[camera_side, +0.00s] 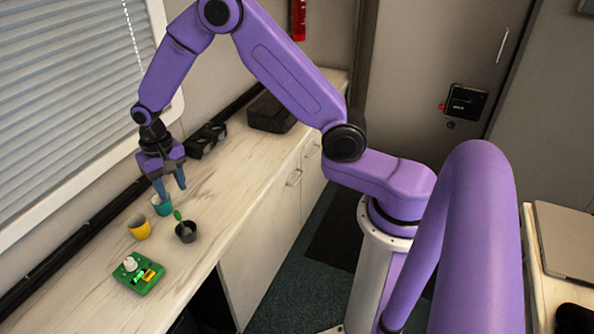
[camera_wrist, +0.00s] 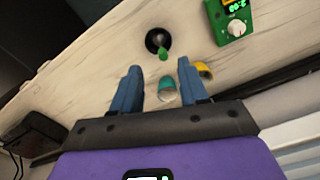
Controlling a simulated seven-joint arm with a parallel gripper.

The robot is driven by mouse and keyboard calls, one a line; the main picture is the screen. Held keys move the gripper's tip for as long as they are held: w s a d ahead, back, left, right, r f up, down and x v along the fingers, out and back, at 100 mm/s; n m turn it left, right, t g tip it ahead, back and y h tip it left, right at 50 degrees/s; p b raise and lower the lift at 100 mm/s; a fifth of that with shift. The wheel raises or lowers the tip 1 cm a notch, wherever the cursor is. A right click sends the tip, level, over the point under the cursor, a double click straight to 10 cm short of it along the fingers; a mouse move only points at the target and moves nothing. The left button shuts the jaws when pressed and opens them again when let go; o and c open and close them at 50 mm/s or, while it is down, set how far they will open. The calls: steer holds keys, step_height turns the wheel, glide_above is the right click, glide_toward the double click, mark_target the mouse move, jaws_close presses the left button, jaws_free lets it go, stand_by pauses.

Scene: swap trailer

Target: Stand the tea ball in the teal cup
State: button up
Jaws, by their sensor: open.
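The teal cup (camera_side: 162,206) stands on the counter below my gripper (camera_side: 171,191). In the wrist view, the teal cup (camera_wrist: 167,91) shows between my fingers (camera_wrist: 158,72). The tea ball appears to be in the dark cup (camera_side: 187,234), with its green handle end (camera_side: 178,215) sticking up over the rim and leaning toward the teal cup. In the wrist view, that green end (camera_wrist: 163,53) shows at the mouth of the dark cup (camera_wrist: 152,37); the ball itself is hidden. My gripper is open and empty, above the cups, with its fingers pointing down.
A yellow cup (camera_side: 139,228) stands close to the teal cup. A green device with a white knob (camera_side: 139,275) lies nearer the front. A dark case (camera_side: 271,113) and a black object (camera_side: 206,140) lie farther back. The window wall borders the counter.

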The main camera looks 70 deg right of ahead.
steer(key=s+a+r+n, duration=0.3)
steer(key=s+r+n, duration=0.1)
steer(key=s+r, duration=0.25)
steer(key=s+d+r+n, duration=0.2)
steer(key=s+n, duration=0.2)
steer(key=s, duration=0.5)
steer(key=s+d+r+n, duration=0.2)
steer(key=s+n, duration=0.2)
steer(key=s, duration=0.5)
steer(key=s+d+r+n, duration=0.2)
steer(key=s+n, duration=0.2)
steer(key=s, duration=0.6)
steer(key=shift+d+r+n, duration=0.2)
steer(key=shift+d+n, duration=0.1)
steer(key=shift+d, duration=0.1)
steer(key=shift+o, duration=0.4)
steer(key=shift+w, duration=0.1)
